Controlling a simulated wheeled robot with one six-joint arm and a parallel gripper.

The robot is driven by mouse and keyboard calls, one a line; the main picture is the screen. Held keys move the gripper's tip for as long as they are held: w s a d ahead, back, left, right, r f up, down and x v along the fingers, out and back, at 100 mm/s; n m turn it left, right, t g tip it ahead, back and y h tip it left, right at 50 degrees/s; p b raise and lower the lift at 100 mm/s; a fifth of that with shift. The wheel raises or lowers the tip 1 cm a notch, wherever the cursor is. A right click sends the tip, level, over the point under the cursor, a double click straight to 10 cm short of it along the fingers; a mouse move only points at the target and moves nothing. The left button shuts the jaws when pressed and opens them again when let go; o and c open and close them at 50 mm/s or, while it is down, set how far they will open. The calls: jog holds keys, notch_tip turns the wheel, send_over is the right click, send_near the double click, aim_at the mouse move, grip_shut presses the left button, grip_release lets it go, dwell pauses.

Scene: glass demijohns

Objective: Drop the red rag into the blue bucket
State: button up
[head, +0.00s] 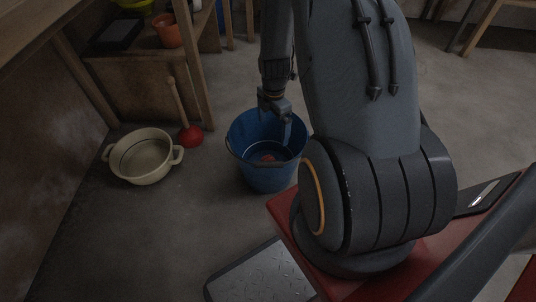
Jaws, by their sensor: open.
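The blue bucket (267,178) stands on the floor in the middle of the head view, just left of my arm. A small red thing, likely the red rag (267,158), lies inside it at the bottom. It is small and dim in the picture. My gripper (287,128) points down at the bucket's opening, above the red thing and apart from it. It is open and shows nothing held. My arm hides part of the bucket's right side.
A cream two-handled pot (141,156) and a plunger with a red cup (190,135) stand on the floor left of the bucket. A wooden shelf (150,75) behind holds an orange pot (167,31) and a black box (117,35). Floor in front of the pot is clear.

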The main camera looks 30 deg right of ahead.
notch_tip(320, 180, up, 8)
jog(key=p, duration=0.3)
jog(key=shift+f, duration=0.1)
dwell(0.3)
jog(key=s+a+r+m, duration=0.1)
jog(key=a+r+m, duration=0.1)
jog(key=a+r, duration=0.35)
jog(key=s+a+r+m, duration=0.1)
jog(key=a+r, duration=0.2)
jog(key=a, duration=0.6)
jog(key=a+r+m, duration=0.2)
jog(key=a+r, duration=0.3)
jog(key=a, duration=0.3)
jog(key=s+a+r+m+y, duration=0.1)
jog(key=s+a+r+m, duration=0.3)
jog(key=s+a, duration=0.5)
jog(key=s+a+r+m, duration=0.3)
jog(key=s+a+r, duration=0.35)
jog(key=s, duration=0.55)
jog(key=d+r+m+p, duration=0.3)
jog(key=d+r+p, duration=0.7)
jog(key=r+p, duration=0.3)
jog(key=d+r+m+h+p, duration=0.1)
jog(key=d+r+m+p, duration=0.2)
jog(key=d+r+p, duration=0.7)
notch_tip(320, 180, up, 4)
jog(key=p, duration=0.6)
jog(key=shift+d+f+p, duration=0.25)
jog(key=shift+d+p, duration=0.05)
jog(key=shift+p, duration=0.1)
